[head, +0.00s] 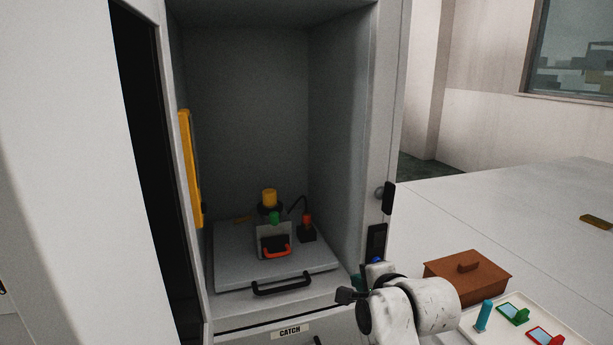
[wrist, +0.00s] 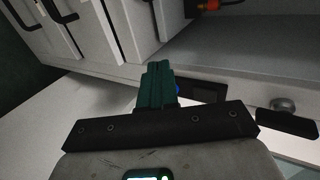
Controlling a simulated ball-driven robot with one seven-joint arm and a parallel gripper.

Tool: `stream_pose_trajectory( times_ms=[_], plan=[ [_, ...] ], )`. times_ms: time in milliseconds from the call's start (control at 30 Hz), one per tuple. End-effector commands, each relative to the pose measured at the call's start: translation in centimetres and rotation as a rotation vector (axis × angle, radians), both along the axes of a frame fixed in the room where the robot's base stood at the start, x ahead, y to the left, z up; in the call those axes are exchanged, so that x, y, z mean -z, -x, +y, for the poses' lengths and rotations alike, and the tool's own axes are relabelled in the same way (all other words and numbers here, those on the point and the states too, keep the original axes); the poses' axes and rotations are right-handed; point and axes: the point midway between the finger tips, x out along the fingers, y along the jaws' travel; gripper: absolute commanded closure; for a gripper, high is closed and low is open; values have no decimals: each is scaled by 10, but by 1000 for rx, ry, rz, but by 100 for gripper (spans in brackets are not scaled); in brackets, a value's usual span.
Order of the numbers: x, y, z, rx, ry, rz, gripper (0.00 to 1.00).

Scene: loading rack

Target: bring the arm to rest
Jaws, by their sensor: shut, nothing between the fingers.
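My white arm reaches in at the lower right of the head view, in front of the right side of the open cabinet bay. My gripper (wrist: 158,84) shows in the wrist view as dark green fingers that are together, with nothing between them. In the head view my arm's links mostly hide the fingers. The gripper is outside the bay, near the cabinet's right front post, and touches nothing that I can make out.
Inside the bay, a grey tray (head: 230,262) with a black handle bears a clear box with a red handle (head: 277,252) and several small parts. A brown lidded box (head: 468,278) and a white tray (head: 483,342) with coloured pieces stand right of my arm. The right-hand worktop is mostly clear.

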Motion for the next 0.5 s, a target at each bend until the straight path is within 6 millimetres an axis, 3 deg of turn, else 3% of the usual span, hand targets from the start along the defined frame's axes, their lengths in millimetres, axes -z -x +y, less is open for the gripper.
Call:
stream_pose_trajectory(
  times_ms=[267,500],
  plan=[
    [29,21,-15,-30,91,34,100],
    [69,54,-36,-85,220,89,100]
  ],
)
